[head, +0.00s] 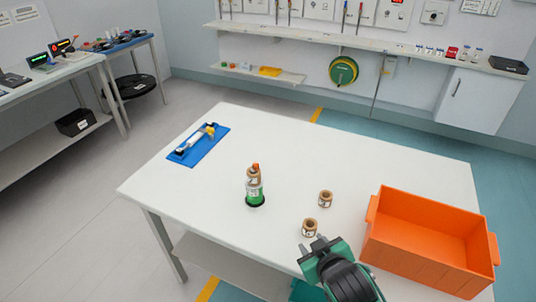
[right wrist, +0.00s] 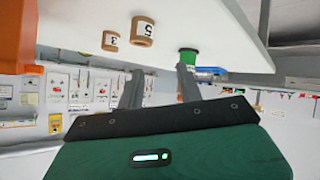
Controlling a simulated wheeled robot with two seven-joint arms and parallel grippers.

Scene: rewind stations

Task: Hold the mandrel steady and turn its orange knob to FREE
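The mandrel (head: 256,190) stands upright on the white table (head: 290,140), with a green body on a dark base and a tan ring around its upper part. Its small orange knob (head: 255,166) is on top; its setting is too small to read. My right gripper (head: 318,246) is open and empty by the table's front edge, to the right of the mandrel and apart from it. In the right wrist view, which is upside down, the mandrel's green part (right wrist: 188,58) shows beyond the fingers (right wrist: 158,78). My left gripper is not in view.
Two tan spools (head: 310,228) (head: 325,198) stand between the mandrel and the orange crate (head: 425,255) at the right. A blue mat (head: 183,156) with a white-and-yellow tool lies at the table's left. The table's back right is clear.

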